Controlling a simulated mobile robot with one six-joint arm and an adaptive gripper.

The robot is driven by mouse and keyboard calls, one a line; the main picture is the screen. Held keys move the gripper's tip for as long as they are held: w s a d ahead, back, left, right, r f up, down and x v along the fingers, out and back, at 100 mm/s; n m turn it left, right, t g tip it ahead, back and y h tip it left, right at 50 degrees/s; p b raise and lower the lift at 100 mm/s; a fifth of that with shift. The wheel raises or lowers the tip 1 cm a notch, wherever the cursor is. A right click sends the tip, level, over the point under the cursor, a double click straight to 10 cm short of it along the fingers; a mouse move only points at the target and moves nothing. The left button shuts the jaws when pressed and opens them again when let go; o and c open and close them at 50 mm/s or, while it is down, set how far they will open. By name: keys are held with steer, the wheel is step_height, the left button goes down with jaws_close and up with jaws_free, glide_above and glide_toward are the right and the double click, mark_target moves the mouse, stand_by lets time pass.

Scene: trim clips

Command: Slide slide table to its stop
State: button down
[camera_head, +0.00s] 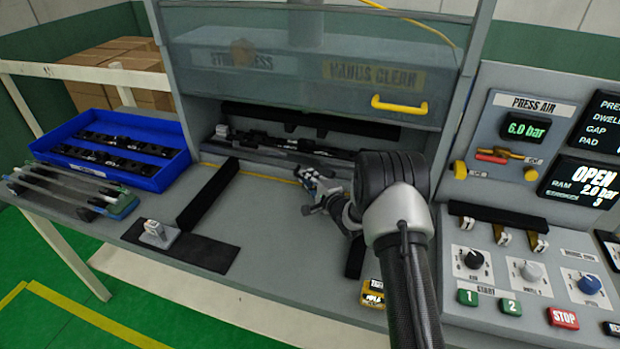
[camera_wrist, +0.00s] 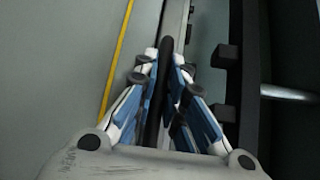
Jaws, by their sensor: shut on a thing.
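My gripper (camera_head: 312,184), with blue and white fingers, is at the front of the press opening, partly hidden by my arm. In the wrist view my gripper (camera_wrist: 166,62) has its fingers closed in on a dark upright bar (camera_wrist: 165,48), one on each side. The slide table (camera_head: 275,153) appears to be the low grey and black assembly lying across the press opening, just behind my gripper. I cannot tell how the bar joins it, nor see its stop. My arm hides the right end of the opening.
A yellow line (camera_head: 250,174) runs along the opening's front edge. A raised guard with a yellow handle (camera_head: 400,105) hangs above. A long black block (camera_head: 208,194) and a black mat (camera_head: 187,247) lie left. A blue tray (camera_head: 150,178) stands far left; the control panel (camera_head: 540,270) is right.

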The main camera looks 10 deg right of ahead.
steer(key=shift+w+d+r, duration=0.15)
steer(key=shift+r, duration=0.05)
steer(key=c, duration=2.1)
jaws_free()
steer(key=shift+c, duration=0.2)
steer(key=o, duration=0.3)
steer(key=shift+w+f, duration=0.1)
steer(key=shift+w, duration=0.05)
steer(key=shift+o, duration=1)
steer(key=shift+f, duration=0.1)
steer(key=v, duration=1.2)
